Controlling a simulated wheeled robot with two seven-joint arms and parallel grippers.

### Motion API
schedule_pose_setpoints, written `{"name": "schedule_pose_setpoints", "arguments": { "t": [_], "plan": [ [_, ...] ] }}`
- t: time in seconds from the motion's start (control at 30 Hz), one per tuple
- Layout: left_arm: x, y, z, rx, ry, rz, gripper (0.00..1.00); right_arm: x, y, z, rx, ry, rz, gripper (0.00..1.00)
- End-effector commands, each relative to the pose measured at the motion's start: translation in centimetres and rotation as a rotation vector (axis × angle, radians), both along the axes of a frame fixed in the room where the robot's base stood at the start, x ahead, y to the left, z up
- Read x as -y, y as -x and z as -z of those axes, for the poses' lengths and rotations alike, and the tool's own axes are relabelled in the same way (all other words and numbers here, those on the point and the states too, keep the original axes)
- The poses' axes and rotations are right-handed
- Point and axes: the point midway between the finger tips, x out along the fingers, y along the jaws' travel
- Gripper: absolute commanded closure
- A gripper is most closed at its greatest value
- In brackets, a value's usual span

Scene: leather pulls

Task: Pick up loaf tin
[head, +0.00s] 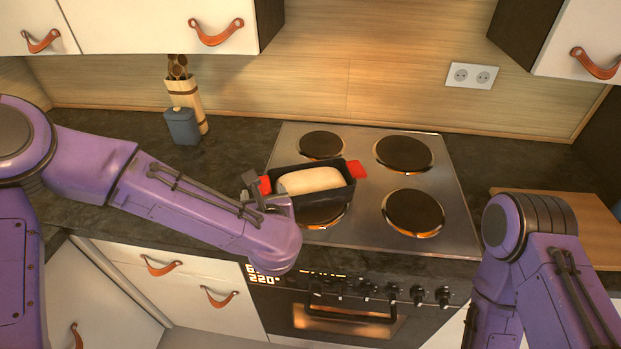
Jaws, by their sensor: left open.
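The loaf tin (335,196) is a dark, long pan with red grips at both ends and a pale loaf inside. It stands on the left side of the stove, over the front left hot plate. My left gripper (257,188) is at the tin's left red grip, open. Its fingers are small and partly hidden by my forearm, so I cannot tell whether they touch the grip. My right arm is folded at the lower right; its gripper is out of view.
The steel stove top (368,229) has several round hot plates; the right ones are bare. A blue-grey canister (182,127) and a utensil holder (187,96) stand at the back left. A wooden board (590,222) lies on the right counter.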

Motion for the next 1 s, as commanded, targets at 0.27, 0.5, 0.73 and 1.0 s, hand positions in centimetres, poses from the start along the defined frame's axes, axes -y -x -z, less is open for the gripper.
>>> {"name": "schedule_pose_setpoints", "arguments": {
  "t": [0.27, 0.5, 0.73, 1.0],
  "plan": [
    [-1.1, -3.5, 1.0, -0.003, -0.004, 0.003, 0.3, 0.0, 0.0, -2.6, 0.0, 0.0, 0.0, 0.25],
    [-2.2, -6.2, 2.7, -0.001, -0.003, 0.002, 0.3, 0.0, 0.0, -3.7, 0.0, 0.0, 0.0, 0.25],
    [-2.3, -6.2, 2.9, -0.001, -0.002, 0.002, 0.43, 0.0, 0.0, -3.5, 0.0, 0.0, 0.0, 0.25],
    [-2.2, -6.3, 2.7, 0.004, 0.0, 0.001, 1.0, 0.0, 0.0, -3.6, 0.0, 0.0, 0.0, 0.25]
  ]
}}
